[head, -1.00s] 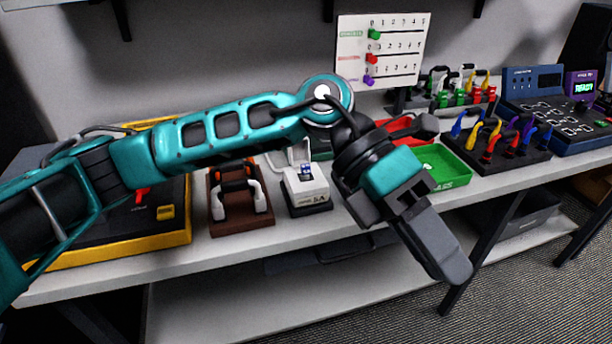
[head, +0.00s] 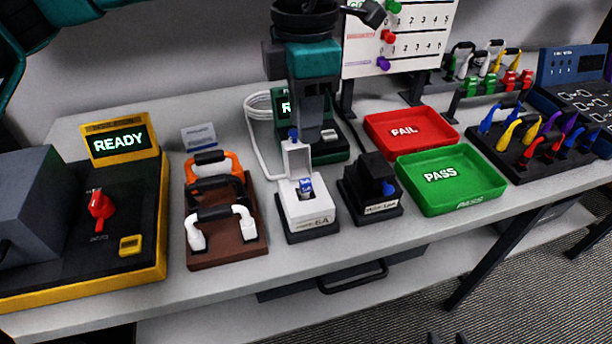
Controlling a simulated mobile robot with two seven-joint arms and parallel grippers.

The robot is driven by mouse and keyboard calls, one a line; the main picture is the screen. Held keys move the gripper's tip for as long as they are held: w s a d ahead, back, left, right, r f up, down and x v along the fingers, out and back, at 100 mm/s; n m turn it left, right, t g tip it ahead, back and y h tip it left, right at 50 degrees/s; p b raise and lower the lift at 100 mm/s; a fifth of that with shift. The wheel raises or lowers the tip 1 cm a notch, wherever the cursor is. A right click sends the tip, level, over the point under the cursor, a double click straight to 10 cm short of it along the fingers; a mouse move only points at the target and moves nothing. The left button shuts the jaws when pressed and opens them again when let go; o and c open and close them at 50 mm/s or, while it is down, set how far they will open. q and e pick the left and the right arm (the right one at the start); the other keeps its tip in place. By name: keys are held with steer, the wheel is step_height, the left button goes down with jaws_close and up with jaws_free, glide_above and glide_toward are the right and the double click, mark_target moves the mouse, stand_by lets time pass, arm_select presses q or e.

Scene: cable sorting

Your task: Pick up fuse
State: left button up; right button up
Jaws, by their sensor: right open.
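The fuse (head: 306,187), a small blue-and-white piece, sits in the white fuse holder (head: 308,210) marked 6A on the bench. The holder's lid (head: 297,158) stands up, open, with a blue knob on top. My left gripper (head: 309,115) points down from the top of the head view, above and seemingly behind the holder, apart from the fuse. I see it edge-on, so its jaw opening does not show. Two dark fingertips of my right gripper (head: 447,338) show at the bottom edge, apart and empty, in front of the bench.
A black holder (head: 370,190) with a blue knob stands right of the white one. Left is a brown stand (head: 228,250) with cable pieces, then a yellow-framed READY tester (head: 130,220). Right are the red FAIL tray (head: 430,120) and green PASS tray (head: 460,205).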

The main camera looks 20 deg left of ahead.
arm_select(q)
glide_above(305, 182)
step_height(305, 182, down, 6)
steer(key=shift+f, duration=2.85)
steer(key=shift+c, duration=0.4)
jaws_close()
